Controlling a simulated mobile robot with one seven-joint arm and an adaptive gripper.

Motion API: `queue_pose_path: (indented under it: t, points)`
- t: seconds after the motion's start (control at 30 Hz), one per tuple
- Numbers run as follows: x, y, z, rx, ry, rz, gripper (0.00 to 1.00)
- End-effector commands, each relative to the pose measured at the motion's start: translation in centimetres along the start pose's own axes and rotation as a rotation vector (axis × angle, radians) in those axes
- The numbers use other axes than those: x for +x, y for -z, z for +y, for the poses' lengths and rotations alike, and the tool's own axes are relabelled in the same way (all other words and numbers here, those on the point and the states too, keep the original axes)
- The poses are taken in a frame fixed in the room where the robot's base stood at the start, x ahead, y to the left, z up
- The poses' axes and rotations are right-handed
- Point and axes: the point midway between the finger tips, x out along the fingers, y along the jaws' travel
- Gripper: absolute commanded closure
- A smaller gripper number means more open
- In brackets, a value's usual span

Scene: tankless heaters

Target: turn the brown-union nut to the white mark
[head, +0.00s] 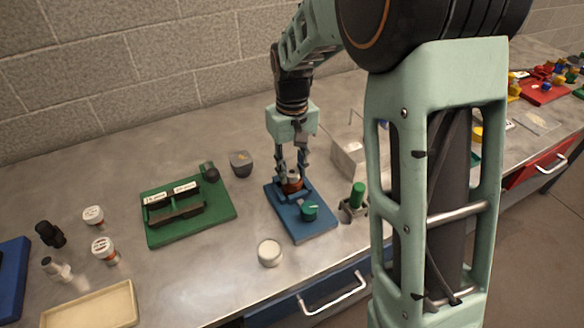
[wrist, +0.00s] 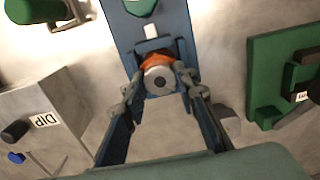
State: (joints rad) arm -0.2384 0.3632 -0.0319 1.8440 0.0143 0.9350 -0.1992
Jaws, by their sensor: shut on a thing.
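The brown-union nut (head: 292,185) sits on a blue base plate (head: 315,228) on the bench. In the wrist view the nut is an orange-brown ring (wrist: 154,60) behind a round grey top with a dark centre. My gripper (head: 291,176) points down over it, with one finger on each side. In the wrist view the gripper (wrist: 161,90) is shut on the nut; the fingers partly hide its sides. A small white mark (wrist: 152,31) shows on the blue plate just above the nut in the wrist view.
A green knob (head: 309,212) stands on the same plate. A green board with a black holder (head: 160,232) is to the left, and a grey box labelled DIP (wrist: 44,119) shows in the wrist view. A green-topped fitting (head: 357,195) and a round white-topped container (head: 269,252) stand nearby.

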Motion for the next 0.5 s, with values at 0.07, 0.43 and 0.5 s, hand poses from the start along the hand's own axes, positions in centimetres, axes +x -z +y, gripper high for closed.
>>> queue_pose_path:
  t: [0.07, 0.43, 0.5]
  points:
    - [-0.07, 0.05, -0.02, 0.074, 0.0, 0.001, 0.97]
    - [-0.09, 0.04, -0.01, 0.425, 0.0, 0.001, 0.97]
    - [-0.09, 0.03, 0.01, 0.491, 0.0, 0.001, 0.97]
